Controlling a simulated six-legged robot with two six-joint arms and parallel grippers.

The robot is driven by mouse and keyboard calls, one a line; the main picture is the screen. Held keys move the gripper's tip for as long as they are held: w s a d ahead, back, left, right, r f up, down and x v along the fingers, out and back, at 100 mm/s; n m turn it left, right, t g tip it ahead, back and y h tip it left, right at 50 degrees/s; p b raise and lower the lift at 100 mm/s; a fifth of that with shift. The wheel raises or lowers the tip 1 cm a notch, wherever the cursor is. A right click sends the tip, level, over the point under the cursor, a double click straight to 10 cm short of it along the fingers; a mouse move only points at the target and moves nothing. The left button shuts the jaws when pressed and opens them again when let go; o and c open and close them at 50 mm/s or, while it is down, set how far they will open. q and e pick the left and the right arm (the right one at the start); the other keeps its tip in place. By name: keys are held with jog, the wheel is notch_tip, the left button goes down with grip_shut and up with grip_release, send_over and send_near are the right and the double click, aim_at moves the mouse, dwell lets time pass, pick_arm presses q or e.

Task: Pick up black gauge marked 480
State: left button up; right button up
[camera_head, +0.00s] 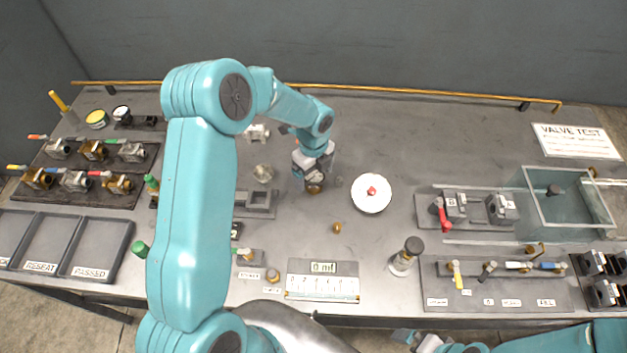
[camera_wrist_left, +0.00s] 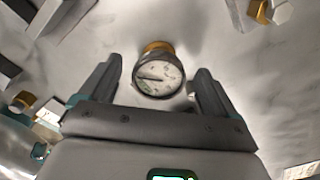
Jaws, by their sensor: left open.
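A round gauge (camera_wrist_left: 158,78) with a pale dial, a dark rim and a brass-coloured fitting shows in the left wrist view. No number 480 can be read on it. My left gripper (camera_wrist_left: 157,88) is open, with one finger on each side of the gauge and a gap on both sides. In the head view my left gripper (camera_head: 314,180) points down over the middle of the bench, and the gauge (camera_head: 314,188) is mostly hidden beneath it. My right gripper (camera_head: 424,342) shows at the bottom edge, partly cut off; its jaws are unclear.
A white round dish (camera_head: 371,206) with a red knob stands right of the left gripper. A small brass piece (camera_head: 337,227) lies in front. A clear tank (camera_head: 568,232) is at the right, valves on a dark rack (camera_head: 125,150) at the left.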

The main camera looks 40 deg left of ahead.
pick_arm(q)
notch_tip(320, 180, down, 2)
jog(key=shift+f+b, duration=0.15)
jog(key=shift+b, duration=0.25)
jog(key=shift+d, duration=0.15)
jog(key=shift+s+d+r, duration=0.1)
jog(key=shift+s+r, duration=0.1)
jog(key=shift+r, duration=0.1)
jog(key=shift+w+a+f, duration=0.15)
jog(key=shift+a+f, duration=0.05)
jog(key=c, duration=1)
jog(key=shift+c, duration=1.1)
jog(key=shift+d+r, duration=0.1)
jog(key=shift+d, duration=0.05)
